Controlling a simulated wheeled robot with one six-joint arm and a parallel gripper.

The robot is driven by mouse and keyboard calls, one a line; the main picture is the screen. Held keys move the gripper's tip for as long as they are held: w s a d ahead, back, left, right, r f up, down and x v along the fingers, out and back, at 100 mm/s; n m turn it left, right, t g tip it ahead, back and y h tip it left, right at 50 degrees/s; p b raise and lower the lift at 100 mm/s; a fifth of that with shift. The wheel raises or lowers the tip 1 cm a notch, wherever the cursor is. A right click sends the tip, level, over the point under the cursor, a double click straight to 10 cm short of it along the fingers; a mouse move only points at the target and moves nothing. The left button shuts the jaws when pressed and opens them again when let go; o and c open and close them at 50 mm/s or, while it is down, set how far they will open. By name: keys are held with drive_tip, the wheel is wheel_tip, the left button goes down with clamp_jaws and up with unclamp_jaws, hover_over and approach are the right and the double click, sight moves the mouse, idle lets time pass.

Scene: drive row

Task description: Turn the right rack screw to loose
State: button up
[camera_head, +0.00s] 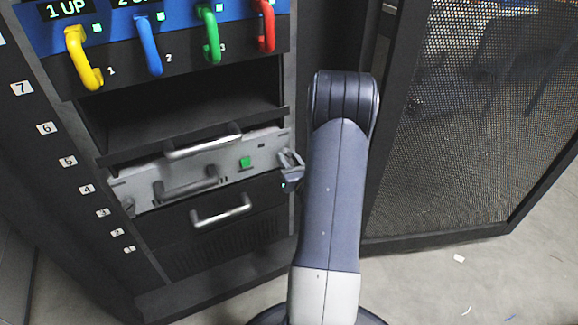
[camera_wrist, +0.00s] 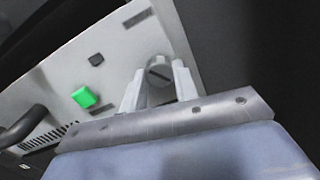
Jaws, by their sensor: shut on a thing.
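The right rack screw (camera_wrist: 158,73) is a round grey knob with a dark slot, at the right end of a light grey panel. The slot lies tilted in the wrist view. My gripper (camera_wrist: 160,86) has its two pale fingers on either side of the screw, shut on it. In the head view my gripper (camera_head: 291,165) is at the right end of the grey panel (camera_head: 225,160), and it hides the screw there. The left rack screw (camera_head: 129,206) shows at the panel's lower left end.
The panel has a green square (camera_head: 245,162) and dark handle (camera_head: 186,188). A silver handle (camera_head: 203,141) is above and another (camera_head: 221,209) below. Coloured handles, such as the red one (camera_head: 265,26), hang at the top. A mesh door (camera_head: 465,120) stands open at the right.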

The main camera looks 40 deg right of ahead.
drive_tip(key=n+b, duration=0.4)
drive_tip(key=shift+f+n, duration=0.25)
drive_tip(key=shift+n, duration=0.15)
drive_tip(key=n+b, duration=0.2)
drive_tip(key=n, duration=0.1)
drive_tip(key=shift+d+r+n+b, duration=0.1)
drive_tip(key=shift+n+b, duration=0.3)
drive_tip(key=n, duration=0.4)
drive_tip(key=shift+r+n+y, duration=0.15)
drive_tip(key=shift+n+y, duration=0.15)
drive_tip(key=shift+n, duration=2.1)
drive_tip(key=o, duration=1)
drive_tip(key=shift+c, duration=0.2)
drive_tip(key=p+v, duration=0.1)
drive_tip(key=v, duration=0.9)
drive_tip(key=shift+s+p, duration=0.35)
drive_tip(key=shift+s, duration=0.1)
